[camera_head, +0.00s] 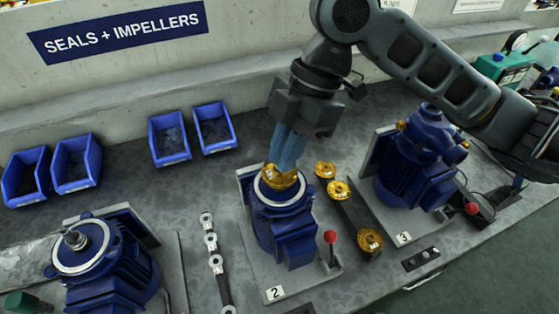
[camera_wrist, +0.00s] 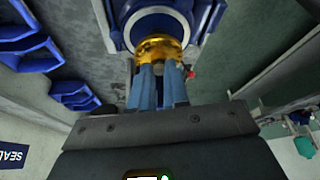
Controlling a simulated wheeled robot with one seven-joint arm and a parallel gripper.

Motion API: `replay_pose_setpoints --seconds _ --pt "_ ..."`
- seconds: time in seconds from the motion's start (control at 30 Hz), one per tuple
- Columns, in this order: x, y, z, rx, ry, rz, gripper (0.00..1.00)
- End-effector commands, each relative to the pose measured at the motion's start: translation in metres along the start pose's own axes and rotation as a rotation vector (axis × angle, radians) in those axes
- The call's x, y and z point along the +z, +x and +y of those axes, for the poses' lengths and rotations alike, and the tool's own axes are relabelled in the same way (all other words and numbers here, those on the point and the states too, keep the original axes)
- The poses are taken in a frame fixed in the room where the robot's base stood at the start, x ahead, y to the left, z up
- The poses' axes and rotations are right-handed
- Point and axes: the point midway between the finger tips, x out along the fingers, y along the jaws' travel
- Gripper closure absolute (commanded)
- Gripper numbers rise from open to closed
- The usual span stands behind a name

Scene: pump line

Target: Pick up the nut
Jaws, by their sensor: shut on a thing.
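My gripper (camera_head: 285,163) points down over the brass impeller (camera_head: 281,181) on blue pump 2 (camera_head: 282,222). In the wrist view the blue-grey fingers (camera_wrist: 161,75) sit close together over the middle of the impeller (camera_wrist: 157,44), with a narrow gap. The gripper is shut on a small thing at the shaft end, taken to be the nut. The fingers mostly hide the nut, and its shape does not show. I cannot tell whether it is clear of the shaft.
Loose brass impellers (camera_head: 339,190) stand on a dark rack right of pump 2. A red-knobbed lever (camera_head: 331,237) rises nearby. Pump 3 (camera_head: 412,165) stands right, another blue pump (camera_head: 98,262) left. Blue bins (camera_head: 77,164) line the back. Bench space before them is clear.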

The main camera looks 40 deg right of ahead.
Motion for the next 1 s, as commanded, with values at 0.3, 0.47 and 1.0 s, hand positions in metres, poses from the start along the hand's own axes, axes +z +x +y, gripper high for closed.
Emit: replay_pose_setpoints --seconds 0.3,0.47,1.0 --pt "0.000 0.000 0.000 0.000 0.000 0.000 1.00" --pt "-0.002 -0.004 0.000 0.000 0.000 -0.001 1.00" --pt "0.018 -0.087 0.004 0.003 0.004 -0.002 1.00"
